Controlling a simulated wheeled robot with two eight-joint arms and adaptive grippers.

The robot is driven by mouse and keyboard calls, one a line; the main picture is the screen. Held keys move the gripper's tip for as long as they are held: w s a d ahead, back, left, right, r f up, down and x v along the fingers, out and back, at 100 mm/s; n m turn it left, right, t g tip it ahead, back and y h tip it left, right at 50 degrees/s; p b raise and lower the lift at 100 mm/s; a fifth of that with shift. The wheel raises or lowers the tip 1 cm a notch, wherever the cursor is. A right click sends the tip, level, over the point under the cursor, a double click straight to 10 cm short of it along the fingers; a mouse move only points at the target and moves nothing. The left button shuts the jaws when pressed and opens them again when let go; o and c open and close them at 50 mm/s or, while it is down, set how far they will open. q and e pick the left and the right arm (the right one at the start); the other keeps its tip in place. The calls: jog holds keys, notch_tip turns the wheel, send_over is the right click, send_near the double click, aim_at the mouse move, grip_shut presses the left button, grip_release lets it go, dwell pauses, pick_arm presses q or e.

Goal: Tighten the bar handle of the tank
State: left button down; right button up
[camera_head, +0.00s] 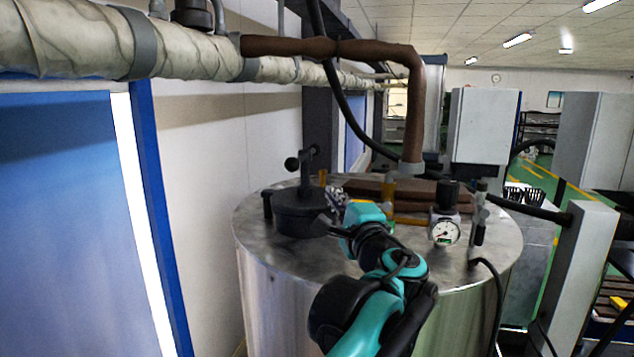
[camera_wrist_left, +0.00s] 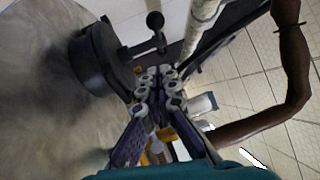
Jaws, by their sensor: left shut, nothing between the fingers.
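The tank (camera_head: 285,285) is a large steel cylinder with a flat top. On the left of its top is a round black lid (camera_head: 298,218), also in the left wrist view (camera_wrist_left: 95,62). The black bar handle (camera_head: 306,164) rises above this lid, with a ball at its end. It also shows at the top of the left wrist view (camera_wrist_left: 157,30). My left gripper (camera_head: 334,198) is just right of the handle and lid in the head view. Its fingers (camera_wrist_left: 157,85) are shut and empty, apart from the handle. My right gripper is not in view.
A pressure gauge (camera_head: 445,233) stands on the tank's right side. A brown pipe (camera_head: 414,110) comes down behind the tank top. A thick wrapped pipe (camera_head: 80,42) runs along the wall at upper left. A black hose (camera_head: 345,100) hangs behind the handle.

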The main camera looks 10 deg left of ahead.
pick_arm(q)
jog(key=s+a+p+x, duration=0.1)
jog(key=a+p+x, duration=0.1)
jog(key=x, duration=1)
jog(key=shift+s+a+r+p, duration=0.2)
jog(key=shift+a+r+p, duration=0.05)
jog(key=shift+p, duration=0.65)
jog(key=shift+w, duration=0.1)
jog(key=shift+s+a+m+t+h, duration=0.25)
jog(key=shift+a+m+t+h, duration=0.05)
jog(key=shift+a+h, duration=0.1)
